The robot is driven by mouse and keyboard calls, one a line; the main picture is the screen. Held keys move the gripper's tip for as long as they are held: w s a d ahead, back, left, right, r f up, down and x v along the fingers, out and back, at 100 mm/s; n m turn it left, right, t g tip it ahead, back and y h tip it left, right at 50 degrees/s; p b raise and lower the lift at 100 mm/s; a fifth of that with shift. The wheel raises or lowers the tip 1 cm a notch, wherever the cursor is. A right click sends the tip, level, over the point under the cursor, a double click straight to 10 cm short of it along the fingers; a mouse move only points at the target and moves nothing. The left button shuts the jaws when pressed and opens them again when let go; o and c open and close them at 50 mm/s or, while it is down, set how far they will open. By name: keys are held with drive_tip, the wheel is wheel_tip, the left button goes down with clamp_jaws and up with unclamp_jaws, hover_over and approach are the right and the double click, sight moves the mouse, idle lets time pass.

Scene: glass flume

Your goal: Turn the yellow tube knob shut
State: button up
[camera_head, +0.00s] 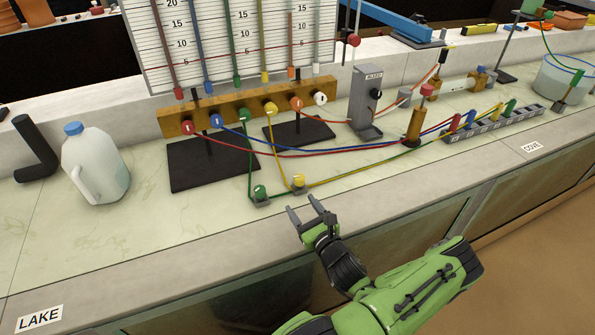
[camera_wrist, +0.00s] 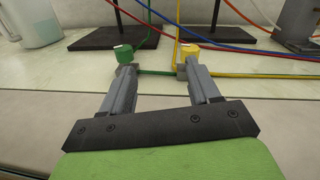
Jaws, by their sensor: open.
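A yellow knob (camera_head: 299,181) with a white mark on top sits on a small grey base on the counter, on the yellow tube (camera_head: 278,150). In the wrist view the yellow knob (camera_wrist: 190,53) stands just beyond my right finger, which hides part of its base. A green knob (camera_head: 260,191) sits to its left on the green tube; the green knob (camera_wrist: 123,53) is beyond my left finger. My gripper (camera_head: 303,206) is open and empty, in front of the knobs and apart from them. The gap between its fingers (camera_wrist: 158,75) faces between the two knobs.
A wooden manifold (camera_head: 235,113) with coloured knobs stands on dark bases behind. Red, blue and green tubes run right to a row of coloured clips (camera_head: 490,118). A white jug (camera_head: 95,165) stands left. The counter's front edge is clear.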

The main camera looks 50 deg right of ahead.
sight(299, 179)
drive_tip(key=s+m, duration=0.1)
drive_tip(key=d+m+g+h, duration=0.1)
drive_tip(key=s+d+f+m+h, duration=0.1)
drive_tip(key=shift+s+d+f+m, duration=0.1)
drive_tip(key=shift+s+d+m, duration=0.1)
drive_tip(key=shift+s+m, duration=0.15)
drive_tip(key=shift+w+d+f+b, duration=0.15)
drive_tip(key=shift+w+b, duration=0.05)
drive_tip(key=shift+b, duration=0.4)
drive_tip(key=b+x, duration=0.3)
drive_tip(key=x, duration=1.2)
drive_tip(key=shift+d, duration=0.3)
drive_tip(key=c, duration=1)
